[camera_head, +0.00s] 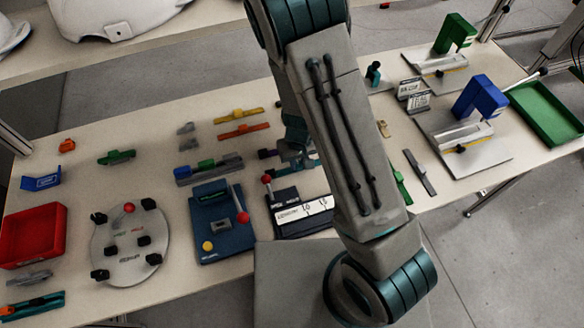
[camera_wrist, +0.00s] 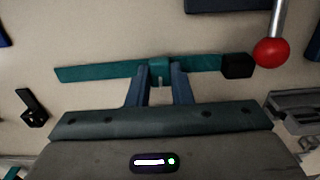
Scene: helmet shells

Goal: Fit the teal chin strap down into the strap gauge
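The teal chin strap (camera_wrist: 105,72) lies across the wrist view, a long flat bar with a raised middle block and a black end piece at right. My gripper (camera_wrist: 160,72) has its two fingers on either side of the middle block, closed against it. In the head view the strap (camera_head: 310,163) shows beside my gripper (camera_head: 297,157), partly hidden by my arm. I cannot tell whether it touches the table. A black unit with a white numbered scale (camera_head: 292,213) and red-knobbed lever stands just in front; it may be the strap gauge, but no name is readable.
A blue fixture (camera_head: 220,240) with red and yellow knobs stands left of the scale unit. A grey rail (camera_head: 190,177) with coloured blocks is behind it. A round plate (camera_head: 128,255) and red tray (camera_head: 30,238) are farther left. The red lever knob (camera_wrist: 272,52) is close to the strap's black end.

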